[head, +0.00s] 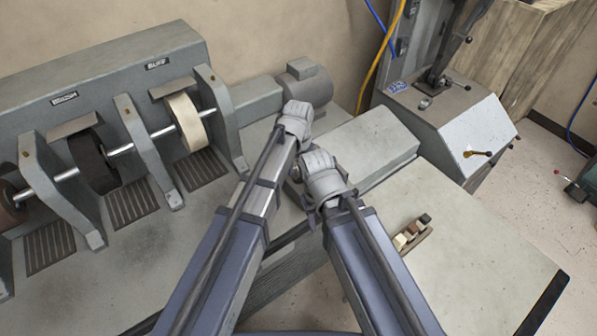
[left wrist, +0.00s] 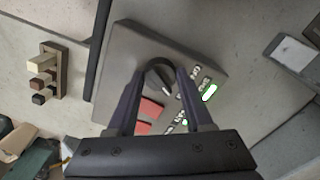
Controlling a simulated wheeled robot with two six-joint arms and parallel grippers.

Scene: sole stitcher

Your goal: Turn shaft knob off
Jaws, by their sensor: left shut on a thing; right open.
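The shaft knob (left wrist: 160,76) is dark and round with a pale pointer mark. In the left wrist view it sits on a grey control panel (left wrist: 125,45) between the two fingers of my left gripper (left wrist: 159,72), which is shut on it. In the head view my left gripper (head: 298,112) is above the bench behind the right arm, and its fingers, the knob and the panel face are hidden. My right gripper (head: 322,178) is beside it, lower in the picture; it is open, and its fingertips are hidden.
Red buttons (left wrist: 150,107) and a green-lit indicator (left wrist: 210,92) are close to the knob. The grinding wheels and shaft (head: 125,150) stand at left. A small wooden holder (head: 412,236) with blocks lies on the right bench. A lever machine (head: 440,105) stands behind.

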